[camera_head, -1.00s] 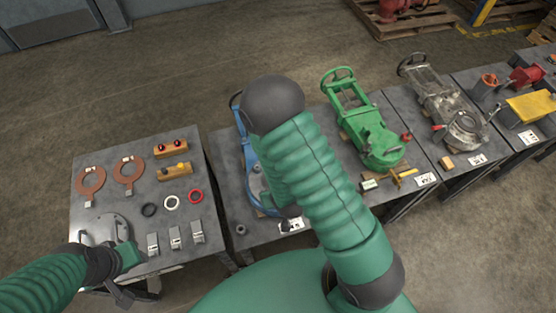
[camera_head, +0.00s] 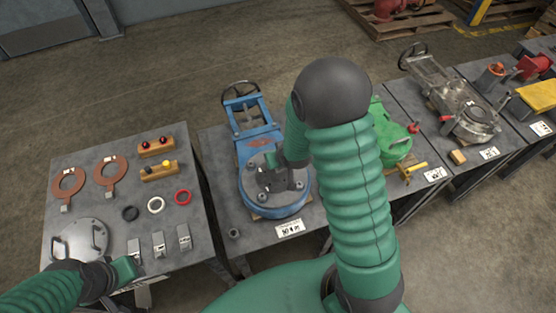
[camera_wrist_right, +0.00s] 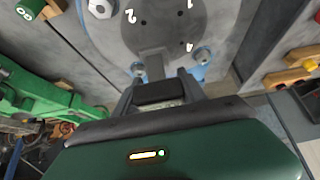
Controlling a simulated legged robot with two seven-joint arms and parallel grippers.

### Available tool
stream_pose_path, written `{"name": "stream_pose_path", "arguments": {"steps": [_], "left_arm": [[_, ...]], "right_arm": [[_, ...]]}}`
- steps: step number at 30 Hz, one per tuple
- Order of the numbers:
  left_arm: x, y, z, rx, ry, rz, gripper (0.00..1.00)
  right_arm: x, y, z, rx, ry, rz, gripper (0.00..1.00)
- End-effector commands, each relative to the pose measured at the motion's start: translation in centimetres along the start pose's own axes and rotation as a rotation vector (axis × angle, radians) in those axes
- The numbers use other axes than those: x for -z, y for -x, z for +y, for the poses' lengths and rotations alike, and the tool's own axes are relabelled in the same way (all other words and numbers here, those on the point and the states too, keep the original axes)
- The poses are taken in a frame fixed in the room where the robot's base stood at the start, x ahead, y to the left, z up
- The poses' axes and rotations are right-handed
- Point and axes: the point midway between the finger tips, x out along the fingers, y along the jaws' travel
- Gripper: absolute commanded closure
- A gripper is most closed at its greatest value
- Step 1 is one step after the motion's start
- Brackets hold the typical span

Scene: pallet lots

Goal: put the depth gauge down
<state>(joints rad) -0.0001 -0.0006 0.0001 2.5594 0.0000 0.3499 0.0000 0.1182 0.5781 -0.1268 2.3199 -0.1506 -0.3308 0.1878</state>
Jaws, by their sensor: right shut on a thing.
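My right gripper (camera_head: 278,178) is over the round grey flange (camera_head: 258,196) of the blue valve (camera_head: 240,130) in the head view. In the right wrist view its fingers (camera_wrist_right: 160,95) are closed on a small dark and grey piece, the depth gauge (camera_wrist_right: 158,92), in front of the flange face (camera_wrist_right: 178,30). Most of the gauge is hidden by the hand, and I cannot tell whether it touches the flange. My left gripper (camera_head: 136,283) is low at the front edge of the left table; its fingers are too unclear to read.
The left table (camera_head: 100,222) holds brown rings (camera_head: 110,171), wooden blocks (camera_head: 158,171), small rings (camera_head: 156,205), grey blocks (camera_head: 159,243) and a grey disc (camera_head: 80,240). A green valve (camera_head: 392,140) and a yellow-handled tool (camera_head: 414,169) are right of my right arm. A label (camera_head: 290,228) lies before the blue valve.

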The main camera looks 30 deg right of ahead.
Motion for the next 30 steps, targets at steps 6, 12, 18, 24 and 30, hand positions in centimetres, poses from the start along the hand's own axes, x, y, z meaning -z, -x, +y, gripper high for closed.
{"name": "stream_pose_path", "arguments": {"steps": [6, 12, 18, 24, 30], "left_arm": [[0.0, 0.1, 0.0, 0.000, 0.000, -0.001, 0.64], [-0.1, -0.4, 0.0, 0.000, 0.000, -0.002, 0.64], [-0.1, -0.4, 0.0, 0.000, 0.000, -0.001, 0.64], [-0.2, -0.9, 0.0, 0.000, 0.000, -0.001, 0.64], [-0.3, -1.2, 0.0, 0.000, 0.000, -0.001, 0.64]], "right_arm": [[1.6, -1.9, 0.7, 0.001, 0.001, -0.001, 1.00], [0.0, -4.5, 0.7, 0.001, 0.001, -0.001, 1.00], [0.0, -4.5, 0.6, 0.001, 0.001, 0.000, 1.00], [-0.4, -5.1, 0.6, 0.001, 0.000, -0.002, 1.00], [-1.0, -5.6, 0.6, 0.001, 0.000, -0.009, 0.48]]}}
